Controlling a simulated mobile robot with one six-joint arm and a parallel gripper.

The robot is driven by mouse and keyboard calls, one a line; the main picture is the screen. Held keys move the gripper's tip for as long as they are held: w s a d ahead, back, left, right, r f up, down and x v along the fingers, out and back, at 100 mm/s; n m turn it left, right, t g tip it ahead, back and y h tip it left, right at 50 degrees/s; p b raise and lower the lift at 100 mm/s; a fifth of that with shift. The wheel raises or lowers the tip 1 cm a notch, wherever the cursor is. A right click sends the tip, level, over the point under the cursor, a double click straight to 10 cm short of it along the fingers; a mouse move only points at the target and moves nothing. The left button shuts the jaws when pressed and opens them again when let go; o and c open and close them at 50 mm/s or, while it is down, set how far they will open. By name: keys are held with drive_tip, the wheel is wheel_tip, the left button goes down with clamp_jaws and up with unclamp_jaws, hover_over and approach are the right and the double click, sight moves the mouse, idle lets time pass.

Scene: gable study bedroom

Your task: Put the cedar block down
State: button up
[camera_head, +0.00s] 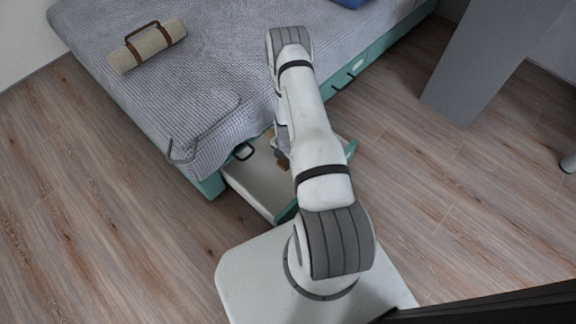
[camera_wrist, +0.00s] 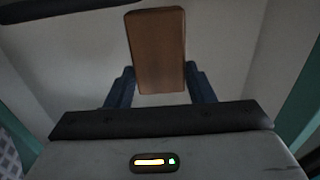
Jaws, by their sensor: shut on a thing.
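The cedar block (camera_wrist: 158,52) is a reddish-brown wooden block. In the wrist view it sits between the two dark blue fingers of my gripper (camera_wrist: 160,88), which is shut on it. In the head view only a small brown bit of the block (camera_head: 283,163) shows beside my arm, over the open drawer (camera_head: 252,186) under the bed. My arm hides most of the gripper and part of the drawer there. Pale drawer surfaces surround the block in the wrist view; I cannot tell whether the block touches the drawer floor.
The bed (camera_head: 215,75) with a grey woven cover stands behind the drawer. A rolled beige mat with a brown strap (camera_head: 147,45) lies on it. A bent grey rail (camera_head: 203,135) is at the bed's edge. A grey panel (camera_head: 490,60) stands at right. Wooden floor on both sides is clear.

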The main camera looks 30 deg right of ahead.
sight(285, 165)
drive_tip(key=shift+f+b, duration=0.75)
drive_tip(key=shift+f, duration=1.55)
drive_tip(key=shift+f, duration=0.25)
drive_tip(key=o, duration=1)
drive_tip(key=shift+r, duration=0.1)
